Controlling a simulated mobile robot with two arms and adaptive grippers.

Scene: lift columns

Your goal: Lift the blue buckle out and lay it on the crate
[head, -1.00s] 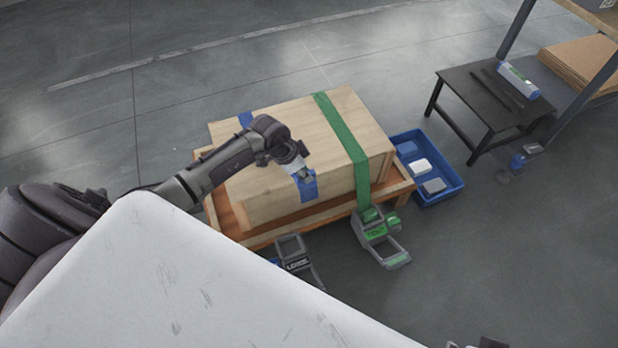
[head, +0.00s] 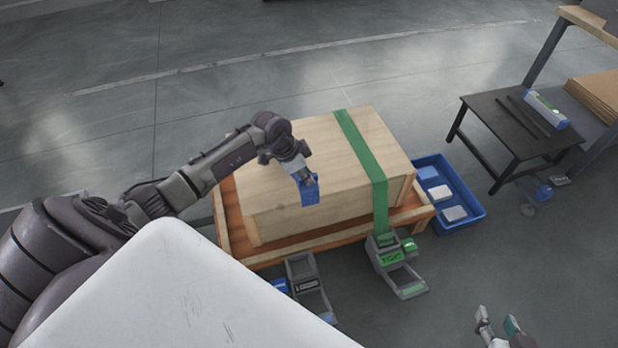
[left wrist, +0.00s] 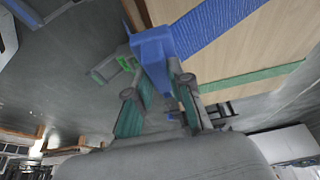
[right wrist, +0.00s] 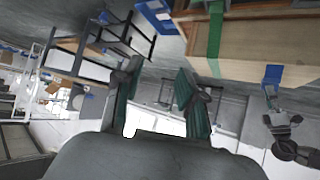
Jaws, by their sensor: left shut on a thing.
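The blue buckle (head: 310,194) is at the upper front edge of the pale wooden crate (head: 290,150). My left gripper (head: 302,178) is shut on it from above. In the left wrist view the blue buckle (left wrist: 152,48) shows at the fingertips, and a blue strap (left wrist: 212,24) runs from beside it across the crate top. I cannot tell whether buckle and crate touch. My left arm hides part of the crate top in the head view. My right gripper (head: 499,330) is open and empty, low at the right, away from the crate.
A green strap (head: 361,144) crosses the crate, down to a green-marked device (head: 397,262) in front. A grey device (head: 308,281) stands left of it. The crate rests on a wooden base (head: 232,215). A blue bin (head: 470,207) and black table (head: 497,133) are at right.

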